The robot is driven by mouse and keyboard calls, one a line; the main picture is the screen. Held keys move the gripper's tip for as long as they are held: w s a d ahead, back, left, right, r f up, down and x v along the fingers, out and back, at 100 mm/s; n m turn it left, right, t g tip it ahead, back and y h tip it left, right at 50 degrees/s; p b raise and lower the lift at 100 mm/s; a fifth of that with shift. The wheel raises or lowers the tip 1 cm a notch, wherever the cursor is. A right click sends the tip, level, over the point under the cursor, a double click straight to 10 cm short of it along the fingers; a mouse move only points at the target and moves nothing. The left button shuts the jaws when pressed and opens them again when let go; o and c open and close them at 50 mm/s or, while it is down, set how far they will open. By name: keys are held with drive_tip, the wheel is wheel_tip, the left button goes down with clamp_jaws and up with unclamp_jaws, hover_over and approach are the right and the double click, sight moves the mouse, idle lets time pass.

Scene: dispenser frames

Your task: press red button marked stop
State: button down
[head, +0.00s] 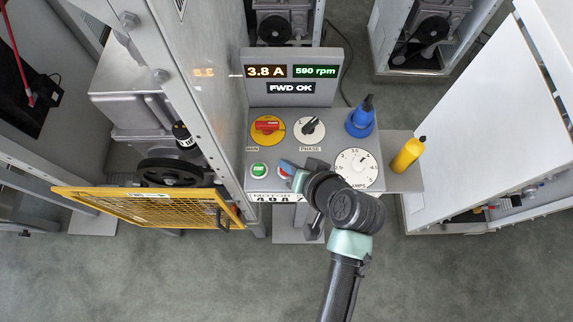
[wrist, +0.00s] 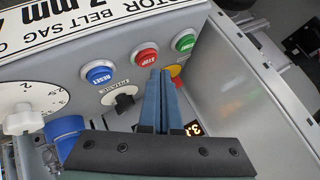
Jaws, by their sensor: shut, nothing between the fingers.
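The red stop button (wrist: 145,56) sits on the grey panel between the green start button (wrist: 184,42) and the blue reset button (wrist: 99,73) in the wrist view. In the head view the red button (head: 282,173) is mostly covered by my gripper, and the green start button (head: 259,170) is clear at its left. My gripper (wrist: 160,72) is shut and empty, its blue fingertips close to the red button's lower edge in the wrist view. It also shows in the head view (head: 287,166). I cannot tell whether the tips touch the button.
The panel also holds a red-and-yellow main switch (head: 267,129), a phase knob (head: 309,129) and a white amps dial (head: 356,168). A blue object (head: 361,118) and a yellow bottle (head: 408,154) stand at the right. A grey cabinet wall (wrist: 235,85) is close beside the buttons.

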drive_tip(key=shift+f, duration=0.4)
drive_tip(key=shift+f+b, duration=0.4)
drive_tip(key=shift+f, duration=0.05)
idle(0.7)
drive_tip(key=shift+r+p, duration=0.9)
drive_tip(key=shift+p, duration=0.05)
wheel_tip(320, 180, up, 5)
drive_tip(key=p, duration=0.5)
idle(0.7)
